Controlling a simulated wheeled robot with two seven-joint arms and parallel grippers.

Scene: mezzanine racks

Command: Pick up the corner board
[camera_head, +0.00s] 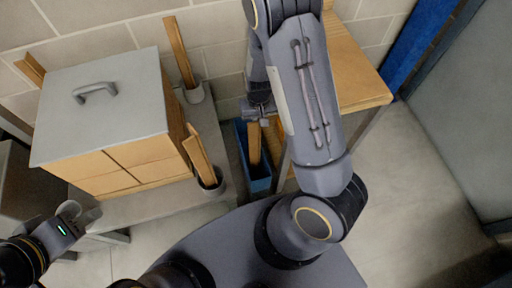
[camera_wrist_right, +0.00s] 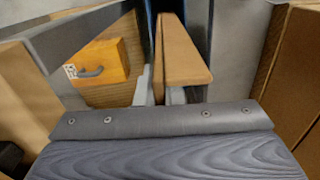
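A brown corner board (camera_head: 254,147) stands in a narrow blue bin (camera_head: 259,184) on the floor. In the right wrist view a brown board (camera_wrist_right: 184,52) rises straight ahead of the palm, close to grey finger parts. My right gripper (camera_head: 259,110) is at the top of the board in the bin, partly hidden by my arm; whether its fingers are closed on the board cannot be told. My left gripper (camera_head: 82,216) is at the lower left, open and empty, away from the boards.
A wooden drawer box (camera_head: 140,160) with a grey handled lid stands on a grey bench (camera_head: 150,207). A wooden table (camera_head: 350,75) is right of the bin. An orange box (camera_wrist_right: 101,66) shows in the right wrist view. Floor at the right is clear.

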